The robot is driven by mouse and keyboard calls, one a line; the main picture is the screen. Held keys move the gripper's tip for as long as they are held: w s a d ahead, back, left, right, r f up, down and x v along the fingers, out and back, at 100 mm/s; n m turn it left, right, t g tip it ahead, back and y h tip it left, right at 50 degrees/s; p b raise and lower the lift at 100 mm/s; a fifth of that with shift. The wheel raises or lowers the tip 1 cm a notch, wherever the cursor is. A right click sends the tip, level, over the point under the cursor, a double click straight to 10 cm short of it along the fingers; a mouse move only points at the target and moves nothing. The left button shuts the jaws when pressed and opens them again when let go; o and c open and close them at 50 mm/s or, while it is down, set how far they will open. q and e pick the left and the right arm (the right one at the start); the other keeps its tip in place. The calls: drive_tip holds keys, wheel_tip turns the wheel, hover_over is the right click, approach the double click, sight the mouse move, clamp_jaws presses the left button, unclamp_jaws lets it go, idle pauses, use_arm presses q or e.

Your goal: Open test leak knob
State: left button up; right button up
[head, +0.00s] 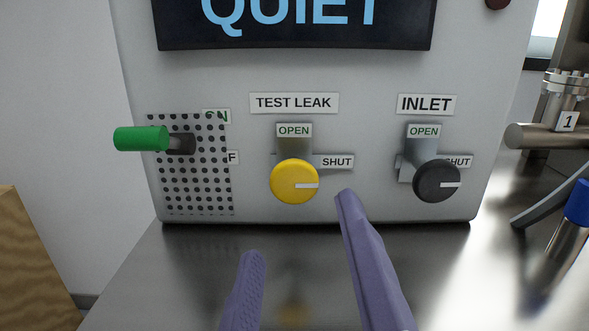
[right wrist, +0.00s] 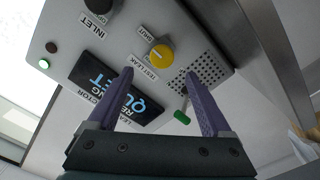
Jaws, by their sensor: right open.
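The yellow test leak knob (head: 294,183) sits on the grey panel under the TEST LEAK label (head: 293,103). Its white mark points right, toward the SHUT label (head: 336,162); the OPEN label (head: 294,130) is above it. My right gripper (head: 299,224) is open and empty, with its purple fingers below and in front of the knob, one to each side. The right wrist view shows the knob (right wrist: 161,54) beyond and between the fingertips (right wrist: 159,74), apart from them. My left gripper is not in view.
The black inlet knob (head: 437,182) is right of the yellow one, its mark also pointing right. A green-handled lever (head: 141,139) sticks out at the left. A dark QUIET display (head: 293,22) is above. Metal fittings (head: 565,100) stand at the right. The shiny table below is clear.

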sight(295, 186)
drive_tip(key=shift+w+a+f, duration=0.1)
drive_tip(key=shift+w, duration=0.65)
drive_tip(key=w, duration=0.6)
drive_tip(key=shift+w+p, duration=0.4)
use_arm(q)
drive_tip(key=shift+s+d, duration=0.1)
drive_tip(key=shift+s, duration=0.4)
use_arm(e)
drive_tip(key=shift+w, duration=0.6)
clamp_jaws()
